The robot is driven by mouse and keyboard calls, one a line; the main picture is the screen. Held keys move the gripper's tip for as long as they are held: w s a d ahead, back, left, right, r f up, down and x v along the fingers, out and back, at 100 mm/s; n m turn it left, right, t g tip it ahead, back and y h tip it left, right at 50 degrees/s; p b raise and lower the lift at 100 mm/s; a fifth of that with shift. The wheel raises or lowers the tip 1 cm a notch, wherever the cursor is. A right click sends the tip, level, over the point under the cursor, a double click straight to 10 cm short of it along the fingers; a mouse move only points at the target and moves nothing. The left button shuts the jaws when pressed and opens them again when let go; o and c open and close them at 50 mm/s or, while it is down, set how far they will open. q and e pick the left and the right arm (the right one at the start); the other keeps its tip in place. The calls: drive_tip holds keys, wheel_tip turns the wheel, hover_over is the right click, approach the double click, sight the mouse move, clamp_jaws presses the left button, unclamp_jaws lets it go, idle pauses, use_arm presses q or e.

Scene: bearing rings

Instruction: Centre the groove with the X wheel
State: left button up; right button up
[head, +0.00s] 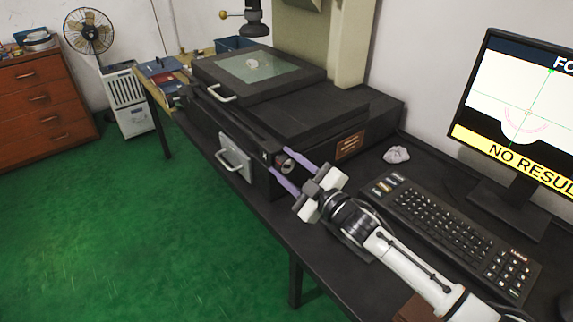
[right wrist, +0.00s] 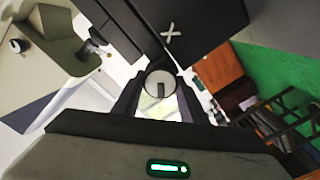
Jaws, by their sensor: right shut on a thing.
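The X wheel (head: 287,165) is a small grey knob on the front of the black measuring stage. It shows as a round disc with a dark slot in the right wrist view (right wrist: 160,85), below a white X mark (right wrist: 171,33). My right gripper (head: 280,163) has its two purple fingers on either side of the wheel and is shut on it. A small pale ring (head: 252,63) lies on the stage's glass plate (head: 275,68). The monitor (head: 530,85) shows a pale round shape, green lines, a pink arc and a yellow "NO RESULT" banner. My left gripper is not in view.
A keyboard (head: 445,225) and a crumpled pale lump (head: 397,154) lie on the black desk at right. A dark lens head (head: 256,20) hangs above the stage. A white-handled plate (head: 235,157) is on the stage front. Green floor is open at left.

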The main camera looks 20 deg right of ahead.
drive_tip(key=o, duration=1.1)
drive_tip(key=shift+c, duration=0.2)
drive_tip(key=v, duration=1)
drive_tip(key=shift+s, duration=0.2)
